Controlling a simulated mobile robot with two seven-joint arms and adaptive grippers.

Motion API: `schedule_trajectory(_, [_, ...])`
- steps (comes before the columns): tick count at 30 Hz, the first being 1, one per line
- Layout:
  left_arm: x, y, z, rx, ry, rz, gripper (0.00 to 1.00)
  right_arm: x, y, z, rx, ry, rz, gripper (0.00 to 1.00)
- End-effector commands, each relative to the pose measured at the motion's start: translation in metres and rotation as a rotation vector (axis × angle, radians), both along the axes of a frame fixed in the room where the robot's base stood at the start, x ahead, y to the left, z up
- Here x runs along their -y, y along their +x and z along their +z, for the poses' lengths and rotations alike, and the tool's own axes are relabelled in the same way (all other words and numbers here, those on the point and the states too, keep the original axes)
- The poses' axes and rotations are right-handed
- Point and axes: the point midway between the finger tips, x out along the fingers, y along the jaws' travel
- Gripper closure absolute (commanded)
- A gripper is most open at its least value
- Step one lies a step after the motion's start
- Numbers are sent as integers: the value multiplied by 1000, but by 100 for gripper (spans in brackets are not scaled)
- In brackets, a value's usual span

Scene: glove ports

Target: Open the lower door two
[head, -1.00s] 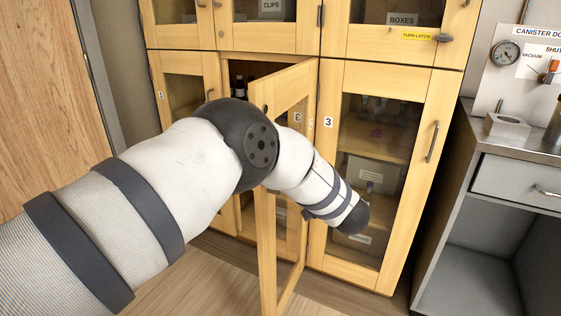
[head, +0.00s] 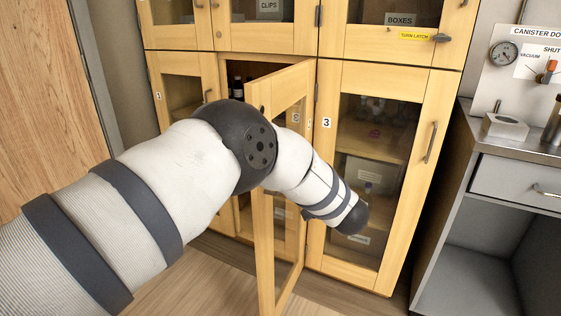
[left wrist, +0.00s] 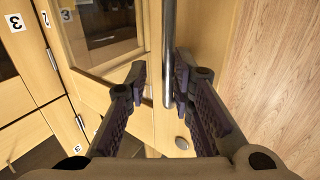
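Lower door two (head: 265,225) is the middle lower wooden door with a glass pane. In the head view it stands swung well out from the cabinet, with my left arm crossing in front of it. My left gripper is hidden in the head view. In the left wrist view the left gripper (left wrist: 160,80) has its purple-padded fingers apart on either side of a vertical metal handle bar (left wrist: 168,45). The bar is close to the right finger, with a gap to the left finger. Whether the right finger touches it, I cannot tell. My right gripper is not in view.
Lower door three (head: 327,190) is shut on the right, and lower door one (head: 160,98) is on the left. Upper doors are shut above. A grey bench (head: 490,170) stands at the right. Wood floor (head: 190,285) lies in front of the cabinet.

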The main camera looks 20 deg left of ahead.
Motion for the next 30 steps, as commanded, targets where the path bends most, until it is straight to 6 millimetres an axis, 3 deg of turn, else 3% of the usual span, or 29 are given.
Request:
schedule_trajectory(1, [0, 0, 11, 21, 11, 6, 72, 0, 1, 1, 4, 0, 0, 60])
schedule_trajectory(4, [11, -6, 11, 18, 11, 2, 72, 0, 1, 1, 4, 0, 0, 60])
schedule_trajectory(12, [71, -45, 4, 5, 4, -3, 72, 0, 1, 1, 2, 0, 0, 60])
schedule_trajectory(16, [90, -58, 2, 2, 1, -2, 72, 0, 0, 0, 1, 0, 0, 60])
schedule_trajectory(30, [99, -64, -1, -3, -1, 0, 72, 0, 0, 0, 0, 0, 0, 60])
